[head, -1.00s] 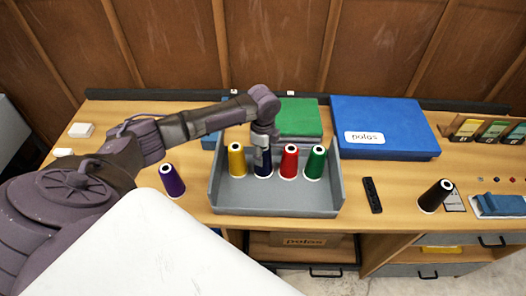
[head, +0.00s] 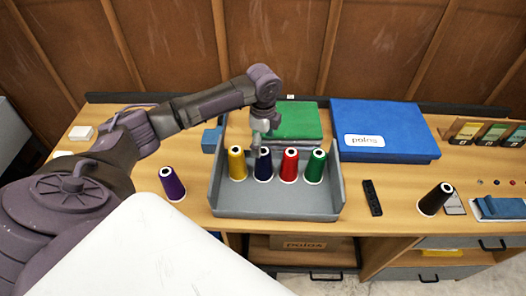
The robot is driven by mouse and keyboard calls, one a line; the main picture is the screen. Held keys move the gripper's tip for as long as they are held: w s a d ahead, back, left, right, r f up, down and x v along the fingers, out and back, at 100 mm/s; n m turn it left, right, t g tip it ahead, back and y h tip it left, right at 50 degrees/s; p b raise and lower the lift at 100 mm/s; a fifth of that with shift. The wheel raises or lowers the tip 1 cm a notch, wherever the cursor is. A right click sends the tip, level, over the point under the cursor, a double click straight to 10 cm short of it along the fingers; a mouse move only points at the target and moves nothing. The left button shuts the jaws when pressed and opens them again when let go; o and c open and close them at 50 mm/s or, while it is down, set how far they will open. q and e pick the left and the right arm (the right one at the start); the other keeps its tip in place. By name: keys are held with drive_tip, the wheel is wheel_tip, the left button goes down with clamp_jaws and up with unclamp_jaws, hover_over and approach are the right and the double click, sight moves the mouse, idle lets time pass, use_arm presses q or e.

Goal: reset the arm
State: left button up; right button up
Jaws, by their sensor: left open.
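My left arm reaches in from the left, and its gripper (head: 258,146) points down just above and behind the dark blue thread cone. The gripper is open, with nothing seen between its fingers. The dark blue cone (head: 263,167) stands upright in the grey tray (head: 275,204), in a row with a yellow cone (head: 236,165), a red cone (head: 289,166) and a green cone (head: 315,167). The gripper's fingertips are small and partly hidden by the cones. My right gripper is not in view.
A purple cone (head: 172,184) stands left of the tray. A blue box (head: 385,130) and a green box (head: 298,121) lie behind, before the wooden wall.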

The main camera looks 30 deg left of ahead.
use_arm(q)
wheel_tip(320, 180, up, 5)
drive_tip(key=s+d+f+n+t+h, duration=0.1)
drive_tip(key=s+d+f+n, duration=0.1)
drive_tip(key=s+d+f, duration=0.45)
drive_tip(key=s+d+f+n+t+h, duration=0.15)
drive_tip(key=s+d+f, duration=0.25)
drive_tip(key=s+d, duration=0.45)
drive_tip(key=s+a+r+n+t+y, duration=0.1)
drive_tip(key=s+a+n+y, duration=0.15)
drive_tip(key=s+n, duration=0.9)
wheel_tip(320, 180, down, 27)
drive_tip(key=s+m+g+b, duration=0.1)
drive_tip(key=s+a+f, duration=0.1)
drive_tip(key=s+f, duration=0.7)
drive_tip(key=s+a+f+g+b, duration=0.1)
drive_tip(key=s+a+f, duration=0.1)
drive_tip(key=s+f, duration=0.6)
drive_tip(key=shift+s+a+f, duration=0.25)
drive_tip(key=shift+s+f, duration=0.15)
drive_tip(key=shift+f, duration=0.2)
